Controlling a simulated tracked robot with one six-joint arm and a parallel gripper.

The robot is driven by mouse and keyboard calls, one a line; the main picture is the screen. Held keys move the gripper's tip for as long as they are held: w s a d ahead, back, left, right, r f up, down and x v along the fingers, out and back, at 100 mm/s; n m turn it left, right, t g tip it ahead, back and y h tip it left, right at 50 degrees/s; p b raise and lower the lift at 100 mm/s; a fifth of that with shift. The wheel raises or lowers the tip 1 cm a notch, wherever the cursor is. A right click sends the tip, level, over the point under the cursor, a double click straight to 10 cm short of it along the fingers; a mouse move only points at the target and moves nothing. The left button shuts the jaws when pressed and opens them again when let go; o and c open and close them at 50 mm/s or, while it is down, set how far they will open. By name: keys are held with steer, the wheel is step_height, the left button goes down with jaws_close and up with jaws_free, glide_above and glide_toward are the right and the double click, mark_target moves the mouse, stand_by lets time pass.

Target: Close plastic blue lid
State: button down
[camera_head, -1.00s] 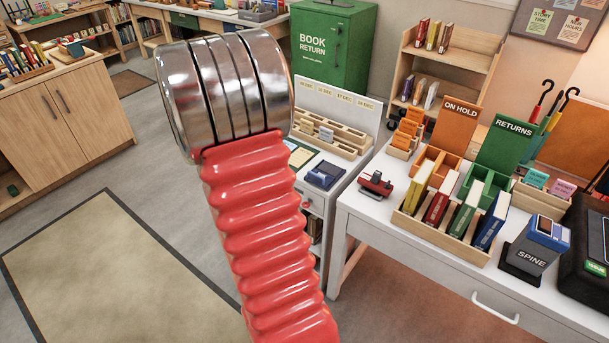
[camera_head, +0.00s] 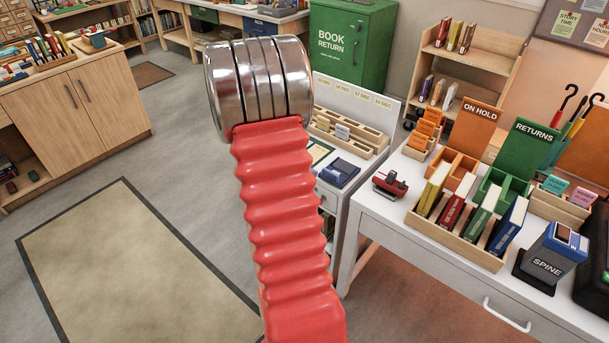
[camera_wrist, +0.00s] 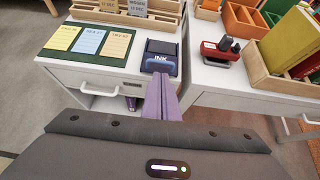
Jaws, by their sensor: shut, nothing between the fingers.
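A small dark blue ink pad (camera_wrist: 161,66) marked INK sits on a white cabinet top near its right front edge. It also shows in the head view (camera_head: 340,173). A dark panel stands behind its blue front part; I cannot tell clearly how far the lid is open. My gripper (camera_wrist: 161,77) has purple fingers held together with nothing between them. The fingertips appear just in front of and below the pad in the wrist view; the actual gap is unclear. The gripper is not visible in the head view, where my red arm fills the middle.
A red stapler-like device (camera_head: 390,184) and a wooden tray of books (camera_head: 455,240) sit on the white desk at right. Open floor lies left.

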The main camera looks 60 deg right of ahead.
mark_target(329, 172)
steer(key=x, duration=1)
